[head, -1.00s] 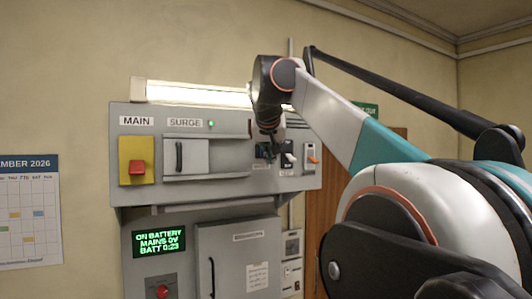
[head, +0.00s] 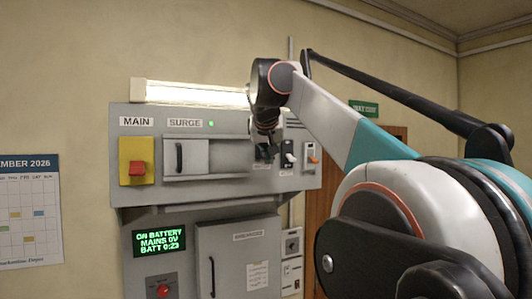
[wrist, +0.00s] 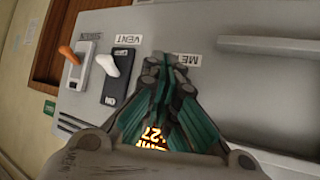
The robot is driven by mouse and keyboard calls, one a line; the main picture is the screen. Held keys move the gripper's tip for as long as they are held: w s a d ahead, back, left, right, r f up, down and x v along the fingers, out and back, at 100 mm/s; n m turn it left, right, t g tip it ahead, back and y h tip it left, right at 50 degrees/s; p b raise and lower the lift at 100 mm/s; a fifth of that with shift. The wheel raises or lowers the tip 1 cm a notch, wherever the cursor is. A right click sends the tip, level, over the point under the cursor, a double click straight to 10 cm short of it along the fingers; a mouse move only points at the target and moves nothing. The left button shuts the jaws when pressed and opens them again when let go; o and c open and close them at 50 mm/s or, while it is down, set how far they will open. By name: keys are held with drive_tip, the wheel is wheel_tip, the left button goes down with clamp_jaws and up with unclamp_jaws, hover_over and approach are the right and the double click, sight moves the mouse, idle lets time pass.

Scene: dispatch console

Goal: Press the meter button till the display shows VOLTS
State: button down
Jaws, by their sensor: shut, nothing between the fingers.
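The meter's amber display (wrist: 152,142) shows in the wrist view between my gripper's fingers, upside down and partly covered. I can make out "27", but the word beside it is too covered to read surely. A label starting "ME" (wrist: 180,59) lies by the fingertips. My gripper (wrist: 168,65) is shut and empty, its green-sided fingers close over the meter. The meter button is hidden behind them, and I cannot tell whether they touch it. In the head view my gripper (head: 265,150) is at the panel's right part, covering most of the meter.
A white VENT switch (wrist: 108,66) and an orange-tipped switch (wrist: 70,54) stick out beside the meter. In the head view, a red button on a yellow plate (head: 137,168) and a sliding SURGE cover (head: 187,157) sit left. A green screen (head: 159,241) reads "ON BATTERY".

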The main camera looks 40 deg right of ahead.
drive_tip(key=shift+w, duration=0.15)
idle(0.7)
drive_tip(key=shift+s+a, duration=0.15)
drive_tip(key=shift+s, duration=0.65)
drive_tip(key=shift+w, duration=0.1)
drive_tip(key=s, duration=0.2)
drive_tip(key=s+a, duration=0.1)
drive_tip(key=s, duration=0.2)
drive_tip(key=shift+b, duration=0.3)
